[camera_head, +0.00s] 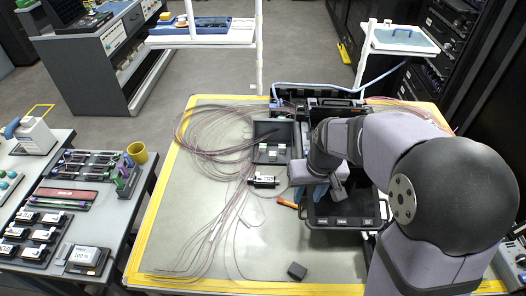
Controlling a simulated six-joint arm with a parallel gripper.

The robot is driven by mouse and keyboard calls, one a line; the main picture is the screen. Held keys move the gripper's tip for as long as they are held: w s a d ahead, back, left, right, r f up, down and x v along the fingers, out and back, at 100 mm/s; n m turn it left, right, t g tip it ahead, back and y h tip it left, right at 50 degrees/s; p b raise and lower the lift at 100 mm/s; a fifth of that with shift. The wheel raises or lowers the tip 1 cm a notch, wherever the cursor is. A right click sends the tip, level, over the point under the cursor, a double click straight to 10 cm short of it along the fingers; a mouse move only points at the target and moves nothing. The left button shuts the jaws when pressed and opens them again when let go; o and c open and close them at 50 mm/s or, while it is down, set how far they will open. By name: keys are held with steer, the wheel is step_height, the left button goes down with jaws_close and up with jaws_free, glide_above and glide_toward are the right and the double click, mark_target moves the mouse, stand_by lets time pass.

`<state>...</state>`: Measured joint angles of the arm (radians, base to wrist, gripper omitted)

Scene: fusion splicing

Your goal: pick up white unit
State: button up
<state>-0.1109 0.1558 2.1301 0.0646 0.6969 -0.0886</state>
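Several things here are white in part, and I cannot tell which one is the white unit. A small black and white block (263,180) lies on the grey mat (200,235), just left of my gripper. Small white pieces (272,154) sit in a dark open tray (261,133) behind it. A larger white device (36,135) with a blue part stands on the left bench. My gripper (312,194) is low over the mat, beside the dark case. My own arm covers much of it, so its fingers and anything between them are unclear.
A dark open case (344,222) stands right of my gripper. Loose fibre cables (205,150) spread over the mat's left side. An orange-handled tool (287,203) and a small dark block (297,270) lie on it. A yellow cup (138,152) stands on the left bench. The front middle mat is mostly clear.

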steer(key=w+a+f+n+t+b, duration=0.15)
steer(key=w+a, duration=0.45)
steer(key=w, duration=0.6)
steer(key=m+t, duration=0.1)
steer(key=t, duration=0.2)
glide_toward(263, 146)
steer(key=shift+y, duration=0.3)
steer(key=shift+d+p+x, duration=0.2)
steer(key=shift+p+x, duration=1.25)
steer(key=shift+x, duration=2.7)
steer(key=shift+w, duration=0.1)
steer(key=shift+r, duration=0.1)
jaws_close()
